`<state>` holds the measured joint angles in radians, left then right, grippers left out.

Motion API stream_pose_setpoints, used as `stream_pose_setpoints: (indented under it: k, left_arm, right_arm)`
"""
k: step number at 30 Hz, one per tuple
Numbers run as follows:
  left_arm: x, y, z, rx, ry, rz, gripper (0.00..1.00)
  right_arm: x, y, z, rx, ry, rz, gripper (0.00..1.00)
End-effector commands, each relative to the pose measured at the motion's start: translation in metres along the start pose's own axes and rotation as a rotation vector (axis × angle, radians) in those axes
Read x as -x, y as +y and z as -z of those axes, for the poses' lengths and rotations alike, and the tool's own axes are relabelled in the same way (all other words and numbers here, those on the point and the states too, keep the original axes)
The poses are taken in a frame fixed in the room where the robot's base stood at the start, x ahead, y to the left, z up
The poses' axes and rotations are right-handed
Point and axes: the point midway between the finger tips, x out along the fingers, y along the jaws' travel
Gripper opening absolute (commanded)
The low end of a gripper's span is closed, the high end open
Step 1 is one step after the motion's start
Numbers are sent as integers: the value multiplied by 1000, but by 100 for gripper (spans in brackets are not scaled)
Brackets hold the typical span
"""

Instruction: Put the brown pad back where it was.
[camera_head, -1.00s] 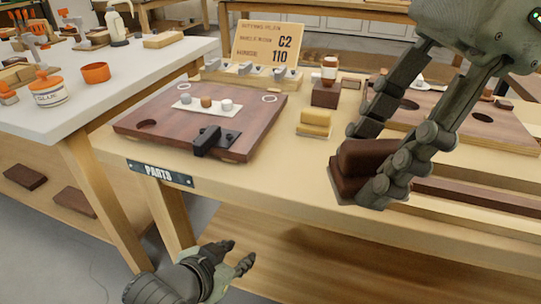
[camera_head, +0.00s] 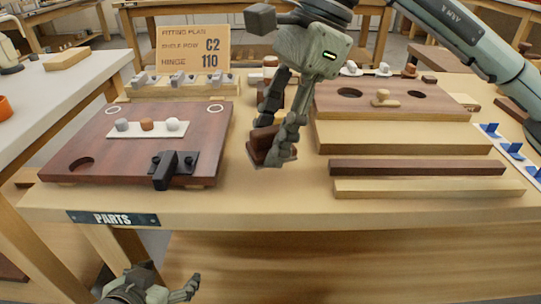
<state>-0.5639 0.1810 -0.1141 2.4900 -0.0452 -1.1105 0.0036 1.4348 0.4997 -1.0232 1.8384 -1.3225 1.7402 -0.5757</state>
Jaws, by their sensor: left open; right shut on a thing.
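The brown pad (camera_head: 262,146) is a small dark reddish-brown block. My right gripper (camera_head: 274,143) is shut on it, over the bench top between the dark board on the left and the stepped boards on the right. I cannot tell whether the pad touches the bench. The fingers cover part of it. The yellow pad seen earlier is hidden, probably behind this gripper. My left gripper (camera_head: 165,290) is open and empty, low in front of the bench, below the PARTS label (camera_head: 113,218).
A dark board (camera_head: 95,130) with a black clamp (camera_head: 175,168) lies at left. A sign (camera_head: 195,48) stands behind it. At right are a board with holes (camera_head: 435,105) and long strips (camera_head: 415,168). The bench front is clear.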

Motion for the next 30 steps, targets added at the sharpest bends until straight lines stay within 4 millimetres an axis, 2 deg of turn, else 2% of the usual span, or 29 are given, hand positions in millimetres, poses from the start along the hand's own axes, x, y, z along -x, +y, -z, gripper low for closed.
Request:
stream_pose_setpoints:
  k: [5, 12, 30]
  left_arm:
    - [0, -1, -1, 0, -2, 3, 75]
    - [0, -1, 2, 1, 14, 2, 75]
    - [-2, 5, 12, 0, 63, -11, 75]
  right_arm:
    - [-10, -2, 5, -1, -1, -2, 3]
    - [-38, -2, 17, 0, -1, 0, 3]
    - [-40, -2, 17, 0, -1, 1, 3]
